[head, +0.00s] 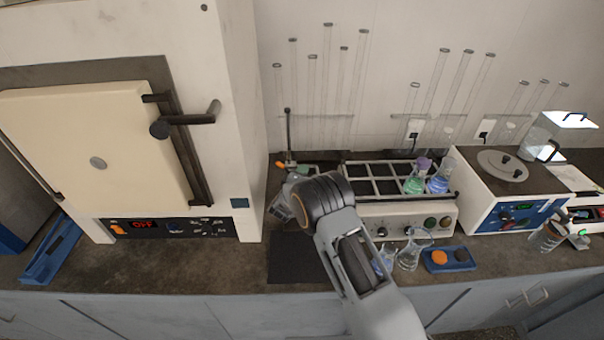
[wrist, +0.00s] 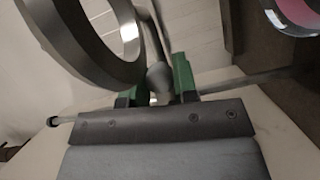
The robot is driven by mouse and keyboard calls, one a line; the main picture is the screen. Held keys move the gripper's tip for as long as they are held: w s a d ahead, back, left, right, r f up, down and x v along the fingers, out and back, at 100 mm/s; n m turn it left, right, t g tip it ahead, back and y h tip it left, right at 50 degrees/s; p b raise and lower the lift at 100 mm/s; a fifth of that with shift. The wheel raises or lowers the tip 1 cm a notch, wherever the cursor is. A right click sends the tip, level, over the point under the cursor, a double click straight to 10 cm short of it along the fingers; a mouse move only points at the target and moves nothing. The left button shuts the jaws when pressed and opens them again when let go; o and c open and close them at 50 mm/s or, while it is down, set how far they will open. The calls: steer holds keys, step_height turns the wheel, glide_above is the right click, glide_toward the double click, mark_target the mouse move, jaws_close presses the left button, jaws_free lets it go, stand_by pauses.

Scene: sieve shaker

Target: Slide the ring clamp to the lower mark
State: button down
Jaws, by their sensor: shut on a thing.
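The ring clamp shows in the wrist view as a large grey metal ring (wrist: 95,40) at upper left, with a short stem and rounded boss (wrist: 160,77). My gripper (wrist: 156,88) has green-sided fingers on either side of the boss and is shut on it. A thin rod (wrist: 240,82) runs crosswise behind the fingers, with a capped end at left. In the head view the upright stand rod (head: 288,132) rises beyond my arm, with a small orange piece (head: 281,164) low on it. My arm covers much of the clamp there. I cannot make out the lower mark.
Right of my arm is a rack unit (head: 400,215) with flasks, then a white-and-blue device (head: 520,212). Glass flasks (head: 410,255) and a blue tray (head: 450,260) stand in front. A large oven (head: 95,150) is at left. A dark mat (head: 295,260) lies clear.

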step_height(320, 180, down, 3)
steer(key=shift+f+b, duration=0.15)
steer(key=shift+b, duration=0.7)
steer(key=c, duration=0.9)
jaws_free()
steer(key=b+v, duration=0.2)
steer(key=v, duration=1.1)
steer(key=shift+s+a, duration=0.2)
steer(key=shift+s, duration=0.1)
